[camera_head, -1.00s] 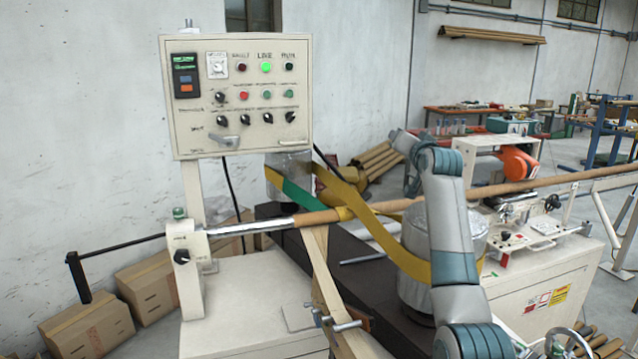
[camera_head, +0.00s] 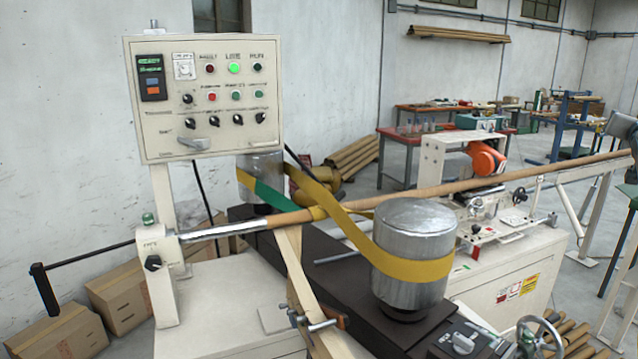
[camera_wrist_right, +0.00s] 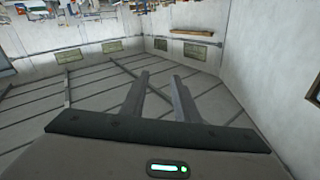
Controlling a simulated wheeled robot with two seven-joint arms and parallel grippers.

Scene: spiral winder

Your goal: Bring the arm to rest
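My right gripper (camera_wrist_right: 161,76) shows in the right wrist view with its two fingers apart and nothing between them. Bare wall and slatted surface lie behind it, and the room appears upside down there. A grey piece at the right edge of the head view may be part of my right arm; the gripper cannot be made out there. My left arm and gripper are not in view. The control panel (camera_head: 205,97) has a lit green lamp (camera_head: 234,68). The long brown tube (camera_head: 420,194) runs across the winder, with yellow belt (camera_head: 425,268) around the metal drum (camera_head: 415,232).
A white post carries the panel at left. Cardboard boxes (camera_head: 120,296) stand on the floor at left. A clamp (camera_head: 310,322) and handwheel (camera_head: 540,336) are at the front. The orange motor (camera_head: 487,158) sits behind the tube. The space before the drum is clear of my arm.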

